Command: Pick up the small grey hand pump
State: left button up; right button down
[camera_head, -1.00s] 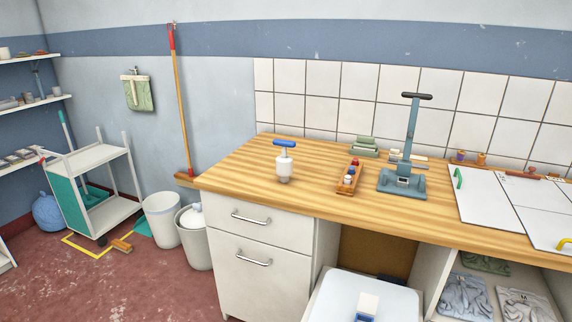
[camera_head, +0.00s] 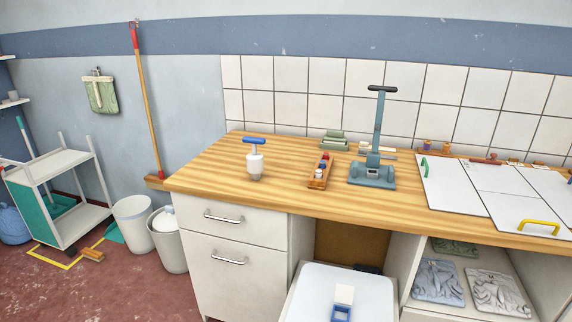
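A small pale grey-white pump (camera_head: 255,164) with a blue T-handle stands upright on the left part of the wooden worktop (camera_head: 215,165). Nothing touches it. A larger blue-grey device (camera_head: 376,135) with a flat base, tall column and dark T-handle stands farther right on the same worktop. Neither of my grippers shows in the head view.
A wooden tray (camera_head: 314,182) of small bottles sits between the two. Green blocks (camera_head: 334,137) lie behind it. White panels (camera_head: 450,188) cover the right side. A white-topped unit (camera_head: 312,290) stands in front. Bins (camera_head: 133,240) and a trolley (camera_head: 75,160) are left.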

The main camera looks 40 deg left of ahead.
aim_at(255, 166)
jog(key=j+z, duration=0.4)
jog(key=j, duration=0.25)
jog(key=k+j+z, duration=0.1)
jog(key=j+z, duration=0.35)
jog(key=j, duration=0.2)
